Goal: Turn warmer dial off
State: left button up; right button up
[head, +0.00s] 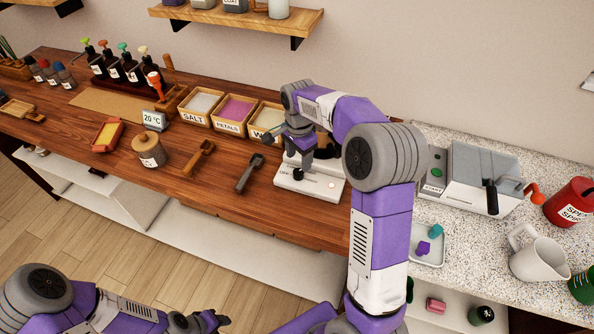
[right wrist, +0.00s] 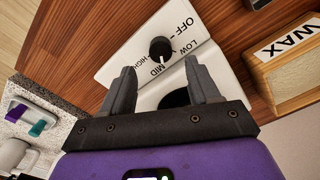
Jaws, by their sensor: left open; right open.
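The warmer is a white box (head: 318,190) near the table's front edge, and its top panel (right wrist: 122,68) also shows in the right wrist view. Its dial is a black knob (right wrist: 160,49), seen in the head view (head: 297,175) too. OFF, LOW, MID and HIGH are printed around it. The knob's white mark appears to point towards MID. My right gripper (right wrist: 160,70) is open above the panel, with the knob ahead between its fingers and apart from them. In the head view the right gripper (head: 296,160) hangs just over the dial. My left gripper (head: 213,322) is open and empty at the bottom.
Wooden boxes of salt (head: 201,103), petals (head: 236,112) and wax (right wrist: 285,65) stand behind the warmer. A grey press (head: 465,180) stands on the speckled counter at right.

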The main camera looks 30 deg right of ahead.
aim_at(298, 171)
notch_tip(298, 171, down, 6)
jog(key=shift+f+b, duration=0.1)
jog(key=shift+b, duration=0.4)
jog(key=shift+c, duration=0.4)
jog(key=c, duration=1)
